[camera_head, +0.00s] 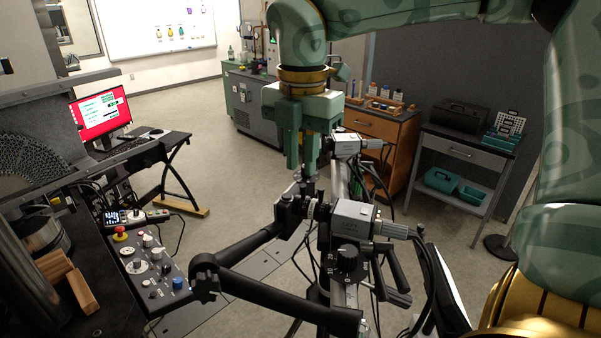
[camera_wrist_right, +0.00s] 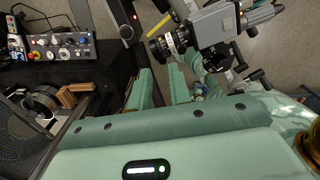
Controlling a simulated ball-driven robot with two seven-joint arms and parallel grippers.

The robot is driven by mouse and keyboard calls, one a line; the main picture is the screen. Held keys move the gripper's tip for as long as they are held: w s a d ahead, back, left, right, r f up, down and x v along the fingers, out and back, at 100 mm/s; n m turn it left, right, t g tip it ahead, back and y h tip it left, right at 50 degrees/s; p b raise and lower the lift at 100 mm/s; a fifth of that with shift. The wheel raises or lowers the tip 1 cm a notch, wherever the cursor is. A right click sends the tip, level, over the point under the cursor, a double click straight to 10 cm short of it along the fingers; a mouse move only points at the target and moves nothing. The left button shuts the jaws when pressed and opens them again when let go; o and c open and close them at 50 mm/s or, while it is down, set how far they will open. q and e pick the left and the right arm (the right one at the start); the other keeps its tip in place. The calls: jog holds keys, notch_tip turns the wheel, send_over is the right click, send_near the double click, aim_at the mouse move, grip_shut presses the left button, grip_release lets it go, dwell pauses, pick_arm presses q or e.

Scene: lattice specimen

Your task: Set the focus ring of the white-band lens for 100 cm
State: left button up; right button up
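Two grey box cameras stand on a rail, the near camera (camera_head: 354,219) and the far camera (camera_head: 347,144). The near camera's dark lens (camera_head: 291,210) points left and shows a pale ring close to the body. In the right wrist view a lens (camera_wrist_right: 166,43) with a narrow pale band sits on a grey camera (camera_wrist_right: 214,24). The far camera's lens is hidden behind my right gripper (camera_head: 305,168). That gripper points down, left of the far camera. In the wrist view its green fingers are apart with nothing between them. Focus scale marks are too small to read. My left gripper is out of view.
A black jointed arm (camera_head: 265,290) crosses in front of the near camera. A control panel (camera_head: 155,275) with knobs and a red button stands left, beside the testing machine (camera_head: 40,230). Cables hang right of the cameras.

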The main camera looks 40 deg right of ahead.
aim_at(303, 200)
jog(key=f, duration=0.3)
jog(key=shift+s+d+f, duration=0.15)
jog(key=shift+s, duration=0.15)
jog(key=shift+w+f, duration=0.1)
jog(key=shift+f, duration=0.15)
